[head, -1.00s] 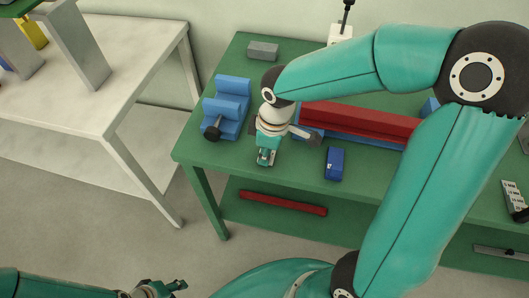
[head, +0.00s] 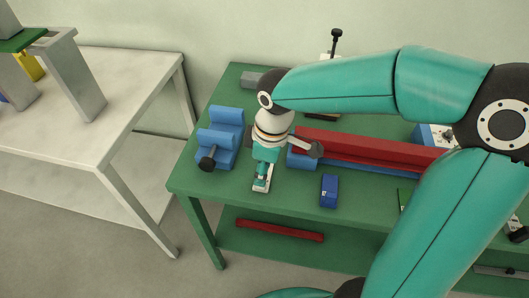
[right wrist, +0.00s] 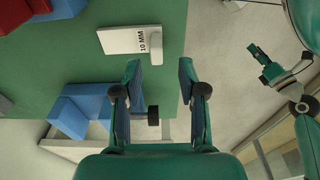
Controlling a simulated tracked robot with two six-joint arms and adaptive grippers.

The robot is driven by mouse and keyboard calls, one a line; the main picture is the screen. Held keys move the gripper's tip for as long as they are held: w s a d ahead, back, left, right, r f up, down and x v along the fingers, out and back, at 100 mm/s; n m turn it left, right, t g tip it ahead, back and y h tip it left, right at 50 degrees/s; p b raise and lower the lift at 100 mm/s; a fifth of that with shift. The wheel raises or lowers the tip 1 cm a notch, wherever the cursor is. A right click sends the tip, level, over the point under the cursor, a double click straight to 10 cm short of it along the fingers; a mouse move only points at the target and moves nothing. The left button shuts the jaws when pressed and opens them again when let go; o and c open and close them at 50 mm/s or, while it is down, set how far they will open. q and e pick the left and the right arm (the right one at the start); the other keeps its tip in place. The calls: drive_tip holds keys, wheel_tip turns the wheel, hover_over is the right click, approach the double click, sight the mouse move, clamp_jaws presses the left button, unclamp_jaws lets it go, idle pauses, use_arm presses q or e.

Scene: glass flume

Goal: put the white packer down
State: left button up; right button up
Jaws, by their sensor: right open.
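The white packer (right wrist: 130,40), a flat plate marked "10 MM", lies on the green bench top in the right wrist view. In the head view only a small pale part of the packer (head: 261,187) shows at my right fingertips. My right gripper (head: 263,174) points down over the bench's near left part. In the right wrist view its fingers (right wrist: 159,74) are spread apart with nothing between them, and the packer is just beyond the tips. My left gripper (right wrist: 259,58) shows at the right of the wrist view, away from the bench; its jaw state is unclear.
A blue vise-like block (head: 224,126) with a black knob stands left of my right gripper. A red bar (head: 370,150) lies along a blue base to the right. A dark blue block (head: 329,190) sits near the front edge. A grey table (head: 140,70) stands left.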

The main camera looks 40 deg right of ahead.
wheel_tip(320, 180, up, 6)
drive_tip(key=shift+s+d, duration=0.25)
drive_tip(key=shift+s, duration=0.05)
idle(0.4)
